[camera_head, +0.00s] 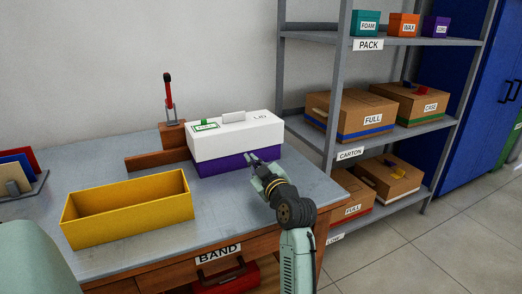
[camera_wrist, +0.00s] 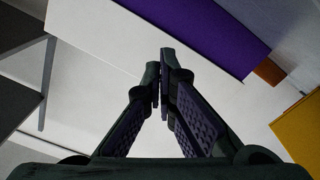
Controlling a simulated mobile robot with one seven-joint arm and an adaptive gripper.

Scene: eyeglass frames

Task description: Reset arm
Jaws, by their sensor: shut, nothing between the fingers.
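My gripper (camera_head: 255,164) is in front of the purple and white box on the workbench, near the box's right front. In the wrist view my gripper (camera_wrist: 163,85) is shut, its fingertips together with nothing between them. The box has a white lid (camera_head: 236,134) with a green label and a purple lower part (camera_head: 222,165). The purple part (camera_wrist: 200,28) also shows at the top of the wrist view. My arm covers part of the bench's right front. I cannot tell the exact gap between my gripper and the box.
A yellow open box (camera_head: 128,224) stands at the bench's front left. A wooden stand with a red-handled tool (camera_head: 168,92) is behind. A file rack (camera_head: 22,186) is at the far left. A grey shelf (camera_head: 404,133) with cartons stands right of the bench.

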